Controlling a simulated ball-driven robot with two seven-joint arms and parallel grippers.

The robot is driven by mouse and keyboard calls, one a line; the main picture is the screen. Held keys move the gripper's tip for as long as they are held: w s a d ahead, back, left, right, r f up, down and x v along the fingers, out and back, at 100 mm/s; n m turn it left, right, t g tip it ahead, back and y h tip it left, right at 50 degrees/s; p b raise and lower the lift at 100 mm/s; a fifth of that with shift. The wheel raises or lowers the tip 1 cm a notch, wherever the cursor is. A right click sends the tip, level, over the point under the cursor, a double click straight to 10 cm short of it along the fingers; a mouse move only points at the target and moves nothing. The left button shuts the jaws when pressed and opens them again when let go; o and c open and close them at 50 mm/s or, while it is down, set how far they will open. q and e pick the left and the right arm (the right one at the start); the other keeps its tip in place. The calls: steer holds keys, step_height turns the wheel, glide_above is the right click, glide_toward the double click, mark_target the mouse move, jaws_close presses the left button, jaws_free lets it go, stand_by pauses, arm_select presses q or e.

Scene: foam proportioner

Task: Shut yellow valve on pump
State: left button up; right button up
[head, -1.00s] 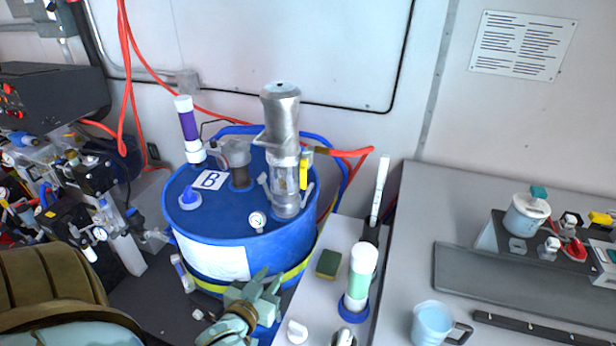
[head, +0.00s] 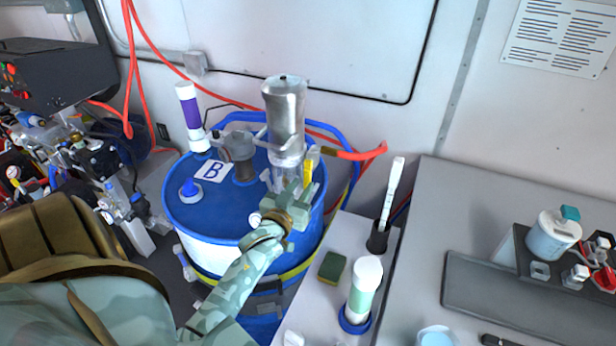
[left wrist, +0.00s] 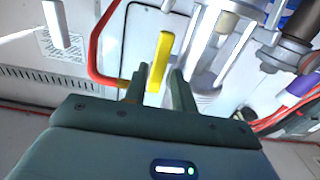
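The yellow valve handle (head: 309,168) is on the right side of the silver pump (head: 284,112), which stands on the blue drum (head: 185,222) marked B. My left gripper (head: 303,188) is just in front of and below the handle. In the left wrist view, the yellow handle (left wrist: 161,58) shows as a narrow upright bar. The two fingers of my left gripper (left wrist: 160,74) are apart, on either side of the bar's lower end. I cannot tell whether they touch it. In the head view, the gripper partly hides the handle and the pump's lower part. My right gripper is not in view.
A red hose (head: 362,155) runs right from the valve. A purple-banded tube (head: 191,116) stands at the drum's left. A green sponge (head: 332,266), a white bottle (head: 363,288) and a dark holder (head: 378,238) stand on the right-hand counter.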

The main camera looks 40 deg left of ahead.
mark_target(306, 180)
arm_select(q)
steer(key=shift+x, duration=2.35)
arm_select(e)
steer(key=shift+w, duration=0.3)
arm_select(q)
jaws_close()
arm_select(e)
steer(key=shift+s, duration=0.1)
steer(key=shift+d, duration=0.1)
